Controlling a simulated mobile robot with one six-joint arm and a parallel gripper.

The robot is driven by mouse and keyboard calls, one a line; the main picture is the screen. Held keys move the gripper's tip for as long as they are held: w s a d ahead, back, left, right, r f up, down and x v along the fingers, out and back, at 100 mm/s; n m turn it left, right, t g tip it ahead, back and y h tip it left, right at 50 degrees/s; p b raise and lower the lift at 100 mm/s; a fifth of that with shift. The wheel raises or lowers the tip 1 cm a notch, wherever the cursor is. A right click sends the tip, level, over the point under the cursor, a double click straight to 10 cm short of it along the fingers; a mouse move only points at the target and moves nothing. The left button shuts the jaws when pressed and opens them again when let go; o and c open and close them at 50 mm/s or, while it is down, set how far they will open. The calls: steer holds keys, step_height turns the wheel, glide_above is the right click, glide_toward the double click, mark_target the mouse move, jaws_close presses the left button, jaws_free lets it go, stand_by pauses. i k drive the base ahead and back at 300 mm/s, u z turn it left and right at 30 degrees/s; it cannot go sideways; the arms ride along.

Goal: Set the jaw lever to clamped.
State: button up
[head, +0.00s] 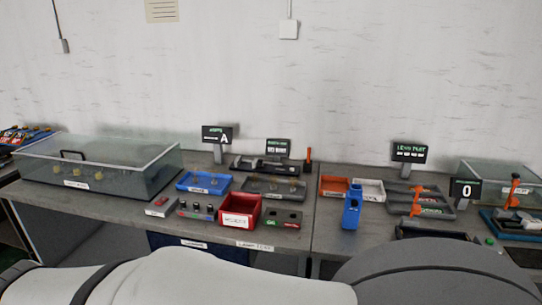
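Several orange-handled levers show in the head view, and I cannot tell from their labels which is the jaw lever. One upright lever (308,154) stands at the right end of a dark fixture (262,164) at the back middle. Another upright lever (514,188) stands at the far right by a blue-based fixture (500,222). My gripper is out of view; only my arm links cross the bottom.
A clear-lidded case (150,160) fills the bench's left. A blue tray (183,188), grey tray (248,193), red bin (254,208) and blue holder (352,207) crowd the middle. Small display signs, one reading A (219,135) and one reading 0 (466,191), stand on the bench.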

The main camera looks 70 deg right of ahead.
mark_target(512, 201)
steer(key=z, duration=0.05)
steer(key=i, duration=0.35)
steer(key=z, duration=0.6)
steer(key=k, duration=0.1)
steer(key=z, duration=3.5)
steer(key=i, duration=0.95)
steer(key=z, duration=0.15)
steer(key=k, duration=0.65)
steer(key=z, duration=0.3)
steer(key=i, duration=0.4)
steer(key=z, duration=0.1)
